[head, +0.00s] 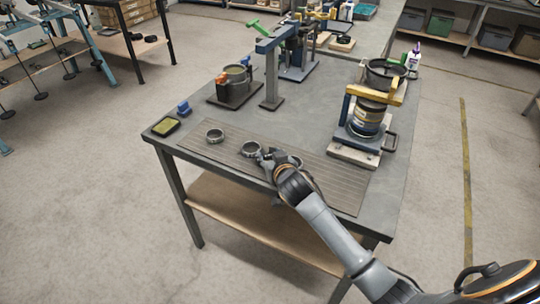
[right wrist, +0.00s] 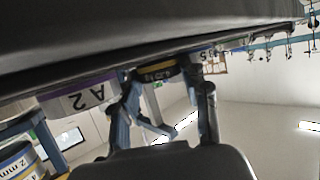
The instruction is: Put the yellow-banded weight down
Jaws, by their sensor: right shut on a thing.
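The yellow-banded weight (right wrist: 158,72) is a dark piece with a yellow band and printed figures, seen upside down in the right wrist view. My right gripper (right wrist: 168,100) is shut on it, one finger at each side. In the head view my right gripper (head: 274,158) is low over the ribbed mat (head: 318,183), right beside a grey ring-shaped piece (head: 251,149). There the weight is mostly hidden by the gripper. I cannot tell whether it touches the mat. My left gripper is not in view.
A second ring-shaped piece (head: 215,135) sits farther left on the mat. A stand with a banded can (head: 366,118) is at the right. The mat's right part is clear.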

